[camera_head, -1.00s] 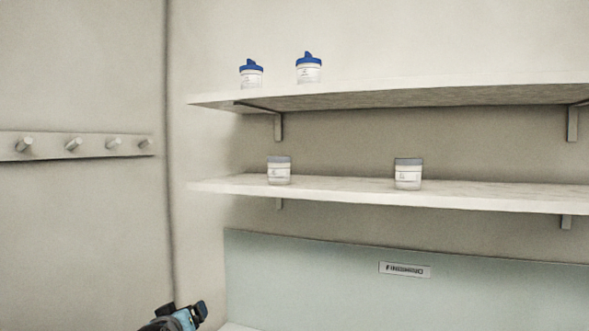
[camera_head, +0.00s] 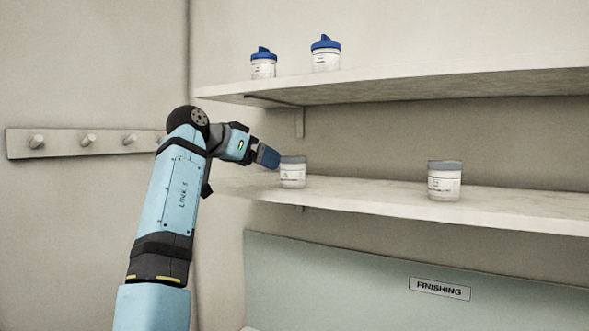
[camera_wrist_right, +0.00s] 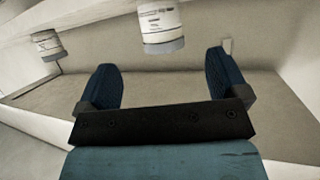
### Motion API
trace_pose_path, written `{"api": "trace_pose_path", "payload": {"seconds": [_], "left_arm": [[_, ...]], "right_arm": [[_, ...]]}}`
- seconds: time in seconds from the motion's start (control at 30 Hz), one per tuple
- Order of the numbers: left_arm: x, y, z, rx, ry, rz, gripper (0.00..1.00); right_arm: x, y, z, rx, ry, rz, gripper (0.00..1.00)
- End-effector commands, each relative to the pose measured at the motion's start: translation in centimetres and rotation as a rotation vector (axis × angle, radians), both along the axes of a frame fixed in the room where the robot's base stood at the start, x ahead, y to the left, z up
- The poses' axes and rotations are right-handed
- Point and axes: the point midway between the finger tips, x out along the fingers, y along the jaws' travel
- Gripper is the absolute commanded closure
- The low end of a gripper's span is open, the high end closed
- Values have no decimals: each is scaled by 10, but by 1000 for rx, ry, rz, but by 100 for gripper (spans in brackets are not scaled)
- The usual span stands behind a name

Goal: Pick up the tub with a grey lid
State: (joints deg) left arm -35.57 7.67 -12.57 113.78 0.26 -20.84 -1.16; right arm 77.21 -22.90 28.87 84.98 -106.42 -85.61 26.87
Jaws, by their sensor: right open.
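Two white tubs with grey lids stand upright on the lower shelf: a left one (camera_head: 292,173) and a right one (camera_head: 445,181). My right gripper (camera_head: 268,157) is at the left side of the left tub, at about lid height; whether it touches cannot be told. In the right wrist view, which appears upside down, my right gripper (camera_wrist_right: 162,62) is open and empty. The near grey-lidded tub (camera_wrist_right: 162,24) shows ahead of the fingers, partly cut off by the picture edge. The other tub (camera_wrist_right: 47,44) is farther off. My left gripper is out of view.
The lower shelf (camera_head: 380,197) has free room between the tubs. The upper shelf (camera_head: 420,87) overhangs it and holds two blue-lidded tubs (camera_head: 263,64) (camera_head: 326,55). A peg rail (camera_head: 60,143) is on the left wall. A "FINISHING" sign (camera_head: 439,288) is below.

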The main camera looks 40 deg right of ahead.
Motion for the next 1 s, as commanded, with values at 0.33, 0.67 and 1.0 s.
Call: {"api": "trace_pose_path", "payload": {"seconds": [0.33,0.67,1.0], "left_arm": [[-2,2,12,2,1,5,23],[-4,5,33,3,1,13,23],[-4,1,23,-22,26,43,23]], "right_arm": [[0,-46,-18,-2,0,0,8],[1,-83,-34,-1,1,0,8],[1,-94,-42,-3,1,0,8]]}}
